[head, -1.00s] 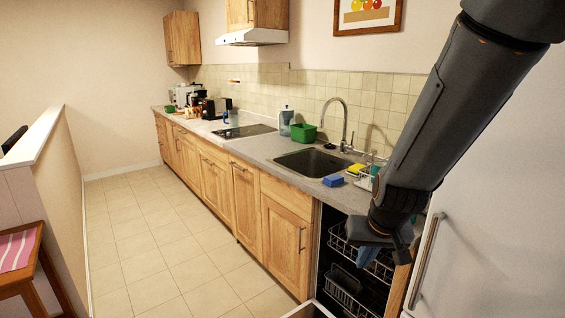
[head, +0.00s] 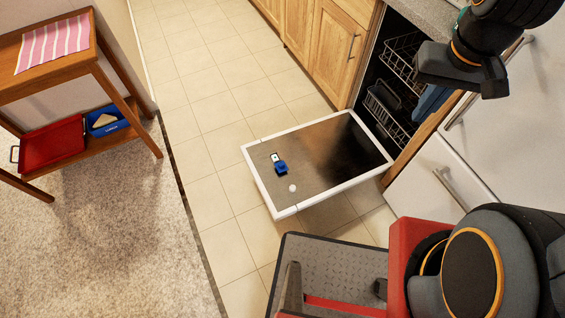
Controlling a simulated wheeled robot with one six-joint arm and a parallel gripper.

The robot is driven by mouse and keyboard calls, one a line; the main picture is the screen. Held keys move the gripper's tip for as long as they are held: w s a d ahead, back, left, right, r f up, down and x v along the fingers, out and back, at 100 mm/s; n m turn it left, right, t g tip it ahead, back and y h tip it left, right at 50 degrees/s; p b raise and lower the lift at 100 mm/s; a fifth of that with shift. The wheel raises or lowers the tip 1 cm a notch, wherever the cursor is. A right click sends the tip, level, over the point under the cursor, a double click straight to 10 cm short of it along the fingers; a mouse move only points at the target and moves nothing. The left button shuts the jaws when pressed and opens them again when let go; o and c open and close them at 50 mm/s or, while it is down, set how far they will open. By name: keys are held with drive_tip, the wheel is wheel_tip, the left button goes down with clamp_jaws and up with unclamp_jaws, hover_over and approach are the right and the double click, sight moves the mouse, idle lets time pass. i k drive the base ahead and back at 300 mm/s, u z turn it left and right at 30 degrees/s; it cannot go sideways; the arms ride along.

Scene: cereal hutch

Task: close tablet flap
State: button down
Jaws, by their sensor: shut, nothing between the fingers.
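The dishwasher door (head: 335,165) is folded down flat, its dark inner panel facing up inside a white rim. On its left part sits the small tablet dispenser with its blue flap (head: 281,168). A small pale piece (head: 275,157) shows beside the flap. The flap looks apart from that piece, but it is too small to tell its exact angle. A round white cap (head: 292,188) lies just below it in the picture. My gripper (head: 492,84) is shut and empty at the upper right, in front of the dishwasher opening, well away from the flap.
Dishwasher racks (head: 385,100) show inside the opening. A white fridge (head: 520,120) stands to the right. Tiled floor (head: 215,130) is clear left of the door. A wooden side table (head: 75,75) holds a striped cloth, with a red tray (head: 52,145) below.

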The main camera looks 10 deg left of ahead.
sight(281, 167)
drive_tip(key=u, duration=1.4)
drive_tip(key=k, duration=0.75)
drive_tip(key=z, duration=1.15)
drive_tip(key=i, duration=0.5)
drive_tip(key=z, duration=0.05)
